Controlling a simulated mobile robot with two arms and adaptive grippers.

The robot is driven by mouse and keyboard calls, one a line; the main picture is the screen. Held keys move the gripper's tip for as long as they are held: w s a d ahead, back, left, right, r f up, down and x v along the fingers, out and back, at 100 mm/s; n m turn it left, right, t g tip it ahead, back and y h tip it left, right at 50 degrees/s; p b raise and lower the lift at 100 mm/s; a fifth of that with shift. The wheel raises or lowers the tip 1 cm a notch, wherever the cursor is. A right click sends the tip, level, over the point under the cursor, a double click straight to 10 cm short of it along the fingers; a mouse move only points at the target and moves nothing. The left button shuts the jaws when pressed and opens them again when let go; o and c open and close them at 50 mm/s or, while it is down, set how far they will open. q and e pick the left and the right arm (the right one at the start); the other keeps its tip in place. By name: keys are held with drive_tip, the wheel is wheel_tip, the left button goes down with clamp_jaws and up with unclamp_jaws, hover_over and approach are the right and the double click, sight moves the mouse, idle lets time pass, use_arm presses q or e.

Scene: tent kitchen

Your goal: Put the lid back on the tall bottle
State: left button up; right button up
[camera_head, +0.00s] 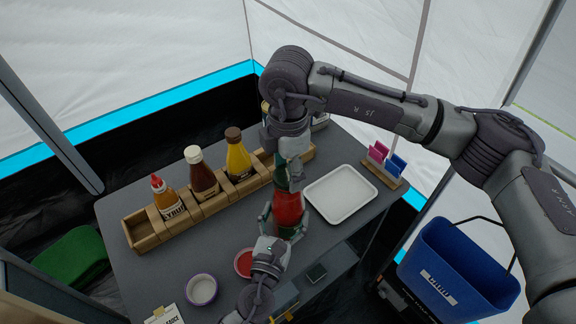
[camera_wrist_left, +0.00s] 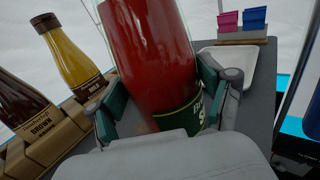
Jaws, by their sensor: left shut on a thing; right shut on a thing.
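The tall bottle (camera_head: 288,210) is red with a dark green label and stands near the middle of the grey table. My left gripper (camera_head: 284,222) is shut around its lower body. In the left wrist view the red bottle (camera_wrist_left: 152,55) fills the space between the green-padded fingers (camera_wrist_left: 160,100). My right gripper (camera_head: 287,168) comes down from above and is shut at the bottle's top. The lid is mostly hidden by its fingers. I cannot tell whether the lid is seated on the neck.
A wooden rack (camera_head: 150,231) holds several sauce bottles behind and left. A white tray (camera_head: 340,194) lies to the right, near a holder with pink and blue packets (camera_head: 378,151). A red dish (camera_head: 243,263) and a white bowl (camera_head: 201,290) are in front. A blue bucket (camera_head: 455,270) stands beyond the right edge.

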drive_tip(key=shift+f, duration=0.1)
use_arm(q)
clamp_jaws()
use_arm(e)
drive_tip(key=m, duration=0.6)
drive_tip(key=shift+m, duration=0.3)
drive_tip(key=o, duration=0.8)
drive_tip(key=shift+r, duration=2.25)
drive_tip(key=shift+c, duration=0.4)
